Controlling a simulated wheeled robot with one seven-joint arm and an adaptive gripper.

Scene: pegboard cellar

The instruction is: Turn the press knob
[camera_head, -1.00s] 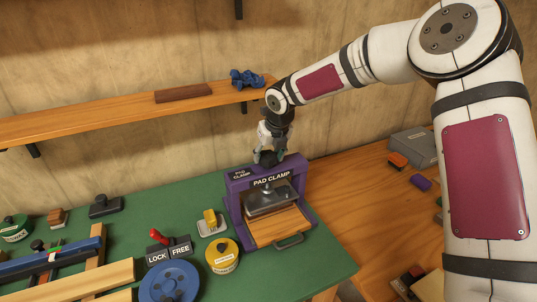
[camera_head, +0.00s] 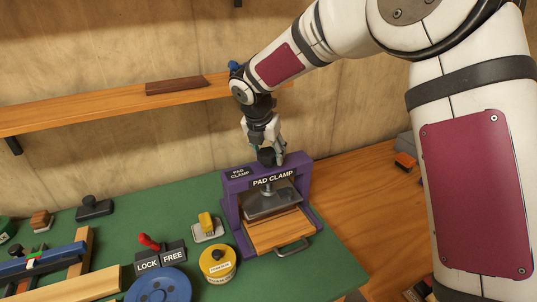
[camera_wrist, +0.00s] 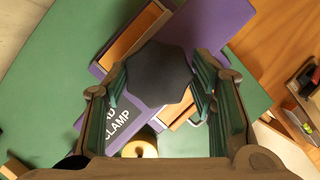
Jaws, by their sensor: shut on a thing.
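The purple press labelled PAD CLAMP (camera_head: 232,190) stands on the green bench top. Its dark knob (camera_head: 266,156) sits on top of the frame. A dark metal pressure plate (camera_head: 272,203) hangs inside, above a wooden pad tray (camera_head: 276,232) with a metal handle. My gripper (camera_head: 269,153) reaches down from above and is shut on the knob. In the wrist view the knob (camera_wrist: 158,75) is a dark many-sided cap between the two green-padded fingers (camera_wrist: 160,92). Any gap between plate and tray is hard to judge.
Left of the press are a yellow round tin (camera_head: 217,264), a yellow-topped block (camera_head: 207,228), a red lever at LOCK/FREE (camera_head: 150,243) and a blue wheel (camera_head: 158,287). A wooden shelf (camera_head: 110,108) runs along the wall behind. Bare wooden bench (camera_head: 350,210) lies to the right.

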